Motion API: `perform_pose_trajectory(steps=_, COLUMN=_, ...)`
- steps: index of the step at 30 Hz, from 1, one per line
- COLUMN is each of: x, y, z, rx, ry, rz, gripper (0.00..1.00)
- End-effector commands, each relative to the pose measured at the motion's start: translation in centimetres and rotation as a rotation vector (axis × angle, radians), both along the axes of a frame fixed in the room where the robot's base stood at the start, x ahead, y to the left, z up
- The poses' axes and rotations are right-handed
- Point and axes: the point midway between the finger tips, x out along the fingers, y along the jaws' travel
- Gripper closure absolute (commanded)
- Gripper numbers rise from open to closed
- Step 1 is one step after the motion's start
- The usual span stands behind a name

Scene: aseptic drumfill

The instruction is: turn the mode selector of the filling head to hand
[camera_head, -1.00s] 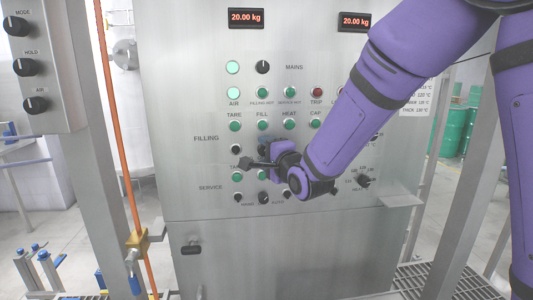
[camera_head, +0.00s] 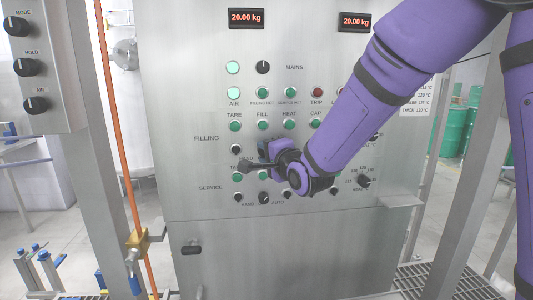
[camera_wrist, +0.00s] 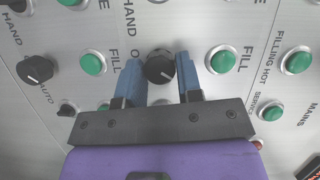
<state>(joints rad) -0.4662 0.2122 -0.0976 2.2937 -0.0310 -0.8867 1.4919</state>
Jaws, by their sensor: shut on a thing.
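A black rotary selector knob (camera_wrist: 158,67) stands between two green buttons marked FILL in the wrist view. The lettering HAND and O shows to its left. My gripper (camera_wrist: 161,76) has its two blue fingers on either side of this knob and is shut on it. In the head view my gripper (camera_head: 264,151) is at the steel panel, right of the FILLING label, and it hides the held knob. I cannot read the knob's pointer there.
Another black selector (camera_wrist: 35,70), lettered HAND and AUTO, sits left in the wrist view. Green buttons (camera_wrist: 93,62) are close to the fingers. The panel (camera_head: 190,80) carries several more buttons and knobs. A grey box (camera_head: 50,70) with MODE, HOLD and AIR knobs is at upper left.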

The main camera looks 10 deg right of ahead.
Motion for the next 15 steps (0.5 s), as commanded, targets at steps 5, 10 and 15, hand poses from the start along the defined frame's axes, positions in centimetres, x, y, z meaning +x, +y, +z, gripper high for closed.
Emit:
perform_pose_trajectory(steps=5, x=-0.04, y=-0.03, z=0.09, rx=-0.142, ry=0.001, rz=-0.001, gripper=0.91)
perform_pose_trajectory(steps=10, x=-0.02, y=0.02, z=0.22, rx=-0.303, ry=0.0, rz=0.0, gripper=0.91)
perform_pose_trajectory(steps=15, x=-0.04, y=0.11, z=0.26, rx=-0.464, ry=0.001, rz=0.0, gripper=0.91)
